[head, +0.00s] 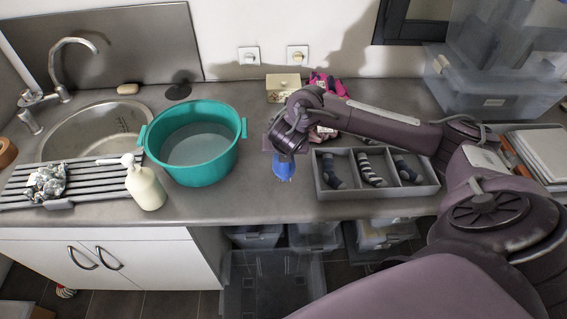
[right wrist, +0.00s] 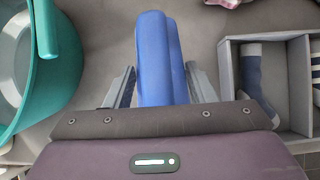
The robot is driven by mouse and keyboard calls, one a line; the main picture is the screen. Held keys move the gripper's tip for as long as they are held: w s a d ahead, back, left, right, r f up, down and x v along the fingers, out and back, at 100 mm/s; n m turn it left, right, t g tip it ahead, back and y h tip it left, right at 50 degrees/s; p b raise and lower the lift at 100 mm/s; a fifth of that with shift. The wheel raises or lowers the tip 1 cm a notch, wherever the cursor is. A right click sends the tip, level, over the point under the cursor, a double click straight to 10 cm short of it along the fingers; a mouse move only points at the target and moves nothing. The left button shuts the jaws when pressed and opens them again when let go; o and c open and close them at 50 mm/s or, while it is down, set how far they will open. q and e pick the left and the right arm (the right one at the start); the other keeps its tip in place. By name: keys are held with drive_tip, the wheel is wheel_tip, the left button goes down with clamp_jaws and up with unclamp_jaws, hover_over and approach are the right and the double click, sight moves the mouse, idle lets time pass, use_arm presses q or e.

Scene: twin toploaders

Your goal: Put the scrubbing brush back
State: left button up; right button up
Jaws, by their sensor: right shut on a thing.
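The scrubbing brush, a blue object (head: 284,172), is at my right gripper (head: 284,158), over the grey counter between the teal basin and the grey sock box. In the right wrist view the blue brush (right wrist: 155,50) lies between the two fingers of my right gripper (right wrist: 160,85), which is shut on it. Its bristles are hidden, and I cannot tell whether it touches the counter. My left gripper is not in view.
The teal basin (head: 242,128) holds water. The divided box (head: 378,194) holds socks. A white soap bottle (head: 146,188) stands by the drying rack (head: 100,190) and sink (head: 75,140). Behind my arm are a small cream box (head: 283,82) and pink cloth (head: 330,84). The front counter strip (head: 250,208) is clear.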

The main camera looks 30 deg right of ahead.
sight(285, 171)
wheel_tip(285, 171, down, 5)
drive_tip(key=o, duration=1.1)
drive_tip(key=p+v, duration=0.2)
drive_tip(key=v, duration=0.9)
drive_tip(key=shift+w+r, duration=0.15)
drive_tip(key=shift+w, duration=0.05)
drive_tip(key=shift+s+a+r+p, duration=0.25)
drive_tip(key=shift+s+r+p, duration=0.1)
drive_tip(key=shift+s+p, duration=0.1)
